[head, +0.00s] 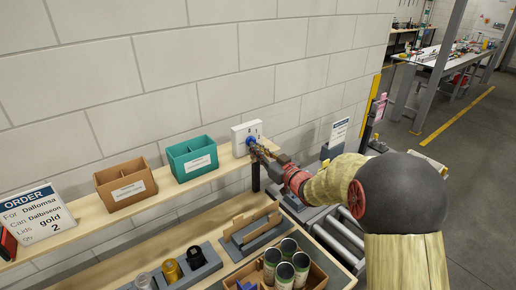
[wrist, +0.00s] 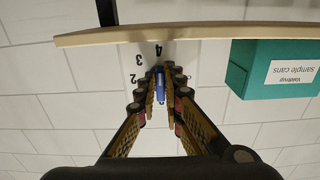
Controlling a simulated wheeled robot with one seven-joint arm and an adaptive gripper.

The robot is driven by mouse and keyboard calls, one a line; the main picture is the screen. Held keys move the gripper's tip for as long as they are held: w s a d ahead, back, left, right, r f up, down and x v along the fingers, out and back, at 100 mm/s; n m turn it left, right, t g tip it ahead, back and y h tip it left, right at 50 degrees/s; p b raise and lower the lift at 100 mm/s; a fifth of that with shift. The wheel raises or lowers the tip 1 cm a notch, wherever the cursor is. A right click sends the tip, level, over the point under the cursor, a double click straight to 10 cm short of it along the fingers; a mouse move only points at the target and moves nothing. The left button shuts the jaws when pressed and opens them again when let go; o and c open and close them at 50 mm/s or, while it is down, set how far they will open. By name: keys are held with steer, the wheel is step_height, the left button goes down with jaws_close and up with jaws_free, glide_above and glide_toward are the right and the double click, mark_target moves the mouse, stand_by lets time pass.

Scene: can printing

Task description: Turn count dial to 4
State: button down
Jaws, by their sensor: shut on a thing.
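The count dial is a white box (head: 239,130) on the shelf against the wall, with a blue knob (head: 250,141) on its front. In the wrist view, which is upside down, the dial face shows the numerals 2, 3 and 4. The blue knob (wrist: 160,83) is long and narrow and lines up with the 4. My gripper (head: 257,148) reaches in from the right. In the wrist view its fingers (wrist: 160,92) are shut on the knob, one on each side. The other numerals and part of the knob are hidden by the fingers.
A teal box (head: 192,159) labelled sample cans and a brown box (head: 126,185) stand left of the dial on the wooden shelf (head: 83,211). An order sign (head: 38,214) reads gold and 2. Below, several cans (head: 286,273) stand in a carton.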

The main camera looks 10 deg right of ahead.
steer(key=shift+f, duration=0.2)
steer(key=c, duration=1.9)
jaws_free()
steer(key=shift+r, duration=0.1)
steer(key=v, duration=1.2)
